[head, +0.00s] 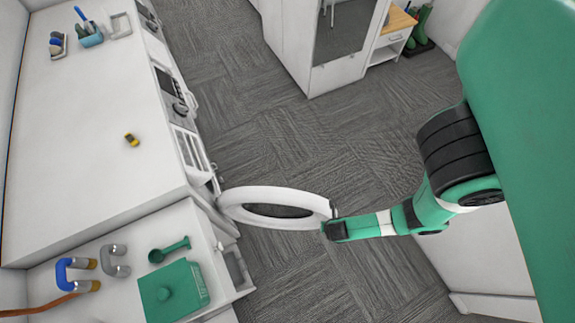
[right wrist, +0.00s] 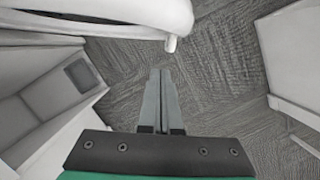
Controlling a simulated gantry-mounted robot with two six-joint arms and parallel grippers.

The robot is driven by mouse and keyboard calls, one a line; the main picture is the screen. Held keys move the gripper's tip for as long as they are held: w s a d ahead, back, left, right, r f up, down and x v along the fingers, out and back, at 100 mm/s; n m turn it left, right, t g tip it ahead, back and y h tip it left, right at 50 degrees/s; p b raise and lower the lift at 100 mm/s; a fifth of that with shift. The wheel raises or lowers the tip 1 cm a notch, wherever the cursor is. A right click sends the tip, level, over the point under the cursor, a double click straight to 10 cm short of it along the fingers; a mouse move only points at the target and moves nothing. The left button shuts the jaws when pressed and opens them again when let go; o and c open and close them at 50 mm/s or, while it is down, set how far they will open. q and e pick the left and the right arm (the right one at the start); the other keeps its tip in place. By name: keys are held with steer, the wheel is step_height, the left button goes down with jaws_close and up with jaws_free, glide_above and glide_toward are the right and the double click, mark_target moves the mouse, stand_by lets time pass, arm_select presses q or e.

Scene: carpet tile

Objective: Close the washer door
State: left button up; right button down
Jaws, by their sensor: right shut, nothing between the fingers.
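The washer door (head: 232,197), a white ring with a dark round window (head: 278,211), stands open and sticks out from the white appliance row at left over the carpet. My right gripper (head: 333,212) is at the door's outer, free end. In the right wrist view the gripper's fingers (right wrist: 161,82) are together with nothing between them. The door's white rim (right wrist: 100,17) fills the top left there, with a small pale tab (right wrist: 171,43) just beyond the fingertips. I cannot tell whether the fingers touch the door. My left gripper is not in view.
A tall white cabinet (head: 290,40) stands at the back. The carpet (head: 340,140) beyond the door is clear.

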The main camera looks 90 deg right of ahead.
arm_select(q)
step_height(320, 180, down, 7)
steer(key=b, duration=0.5)
arm_select(e)
steer(key=d+f, duration=0.5)
steer(key=f, duration=0.1)
steer(key=shift+d+f, duration=0.3)
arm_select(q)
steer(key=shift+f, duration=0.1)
